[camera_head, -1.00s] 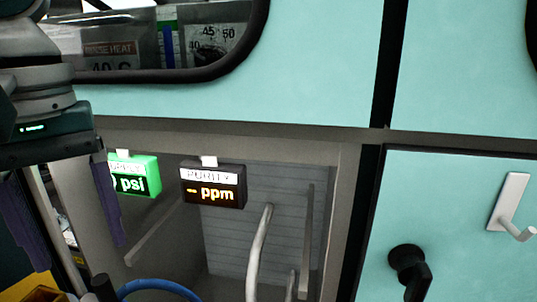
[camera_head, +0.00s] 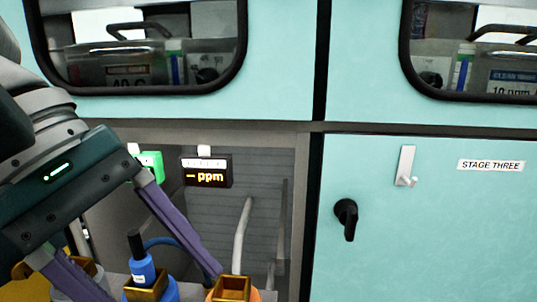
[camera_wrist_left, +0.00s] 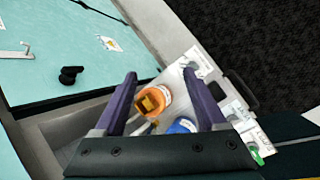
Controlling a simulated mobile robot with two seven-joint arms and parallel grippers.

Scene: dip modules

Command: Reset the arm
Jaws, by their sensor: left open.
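My left gripper (camera_head: 158,284) comes in from the left of the head view with its two purple fingers spread. In the left wrist view its fingers (camera_wrist_left: 160,77) are also apart, with nothing held between them. An orange round module with a gold square top (camera_head: 232,288) stands at the bottom of the head view; it shows between the fingers in the wrist view (camera_wrist_left: 160,107). A blue module with a black-tipped post (camera_head: 143,271) stands left of it, and blue shows in the wrist view (camera_wrist_left: 182,125). I cannot tell whether the fingers touch either module. My right gripper is out of view.
A teal cabinet door with a black knob (camera_head: 346,216), a white hook (camera_head: 406,168) and a "STAGE THREE" label (camera_head: 490,165) is at the right. A recess holds a ppm display (camera_head: 206,174), a green display (camera_head: 152,164) and a grey pipe (camera_head: 243,230). Windows (camera_head: 145,55) are above.

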